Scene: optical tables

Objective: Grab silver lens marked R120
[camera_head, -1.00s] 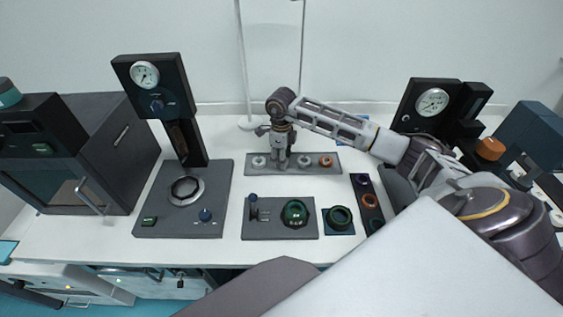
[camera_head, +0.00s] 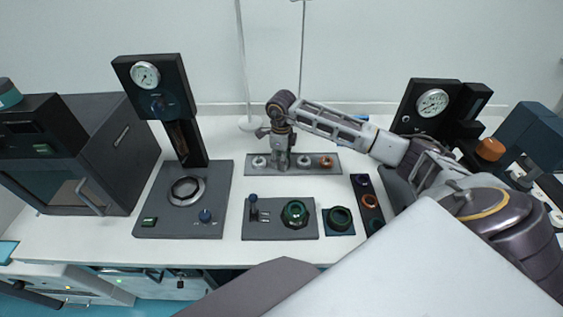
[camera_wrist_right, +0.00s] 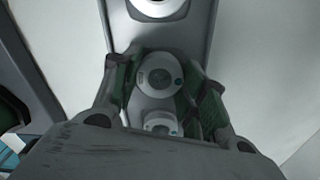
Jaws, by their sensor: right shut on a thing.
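A grey strip (camera_head: 248,170) at the back middle of the white table holds a row of round lenses. A silver lens (camera_head: 259,161) is at its left end, another silver lens (camera_head: 304,160) is right of my gripper, and an orange-ringed lens (camera_head: 326,161) is at the right. My right gripper (camera_head: 282,163) points down at the strip between the two silver lenses. In the right wrist view its fingers (camera_wrist_right: 158,75) are shut on a silver lens (camera_wrist_right: 157,82) with a teal dot. I cannot read any R120 marking. My left gripper is out of view.
A dark press-like stand (camera_head: 181,217) is on the left. A panel with a green dome (camera_head: 295,213) and a pad with a dark green ring (camera_head: 339,218) lie in front. A gauge unit (camera_head: 432,103) stands at the right. Bare table shows between the stand and strip.

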